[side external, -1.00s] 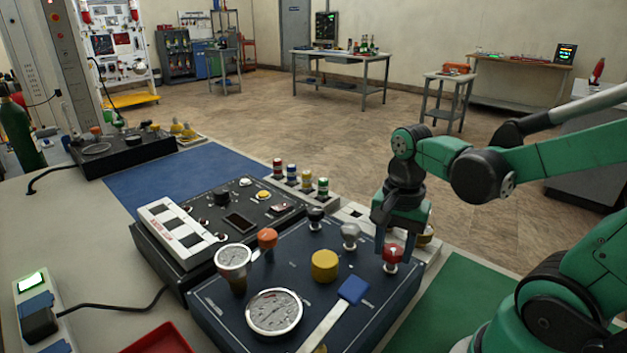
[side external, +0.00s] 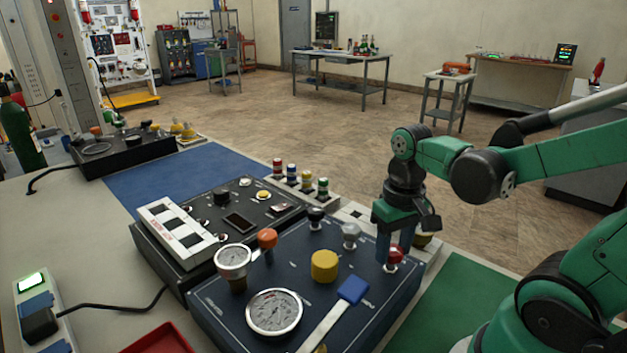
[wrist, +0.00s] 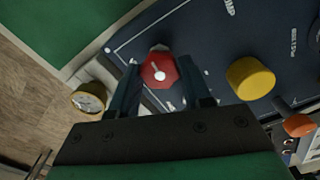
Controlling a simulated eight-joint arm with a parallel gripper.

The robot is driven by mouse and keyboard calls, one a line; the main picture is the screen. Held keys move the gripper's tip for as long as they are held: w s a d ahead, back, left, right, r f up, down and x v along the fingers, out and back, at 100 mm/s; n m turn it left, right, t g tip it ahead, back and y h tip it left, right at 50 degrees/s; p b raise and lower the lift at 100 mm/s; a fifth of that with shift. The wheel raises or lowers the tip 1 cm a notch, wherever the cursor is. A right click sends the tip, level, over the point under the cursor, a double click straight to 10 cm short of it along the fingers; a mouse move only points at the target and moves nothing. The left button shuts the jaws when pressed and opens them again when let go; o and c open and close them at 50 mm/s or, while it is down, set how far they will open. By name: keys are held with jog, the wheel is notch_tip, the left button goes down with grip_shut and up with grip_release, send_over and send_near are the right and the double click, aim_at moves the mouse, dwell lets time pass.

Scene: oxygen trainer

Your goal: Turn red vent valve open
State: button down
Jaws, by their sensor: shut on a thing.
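The red vent valve (side external: 394,254) is a small red knob on a pale stem at the right back corner of the dark blue panel (side external: 300,245). In the wrist view the red knob (wrist: 159,70) is an octagon with a white pointer mark. My gripper (side external: 390,250) reaches down over it, its fingers on either side. In the wrist view my gripper (wrist: 162,88) is shut on the red knob. In the side view a finger partly hides the knob.
A yellow knob (side external: 325,266), a grey knob (side external: 350,231), a blue-handled lever (side external: 352,290) and an orange knob (side external: 267,238) stand on the same panel. A yellow-rimmed gauge (wrist: 88,97) lies beside the panel. A green mat (side external: 465,295) is bare at right.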

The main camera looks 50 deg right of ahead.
aim_at(393, 249)
jog(key=n, duration=0.3)
jog(key=shift+n, duration=2.1)
jog(key=shift+c, duration=1.9)
grip_release()
jog(key=shift+r, duration=2.8)
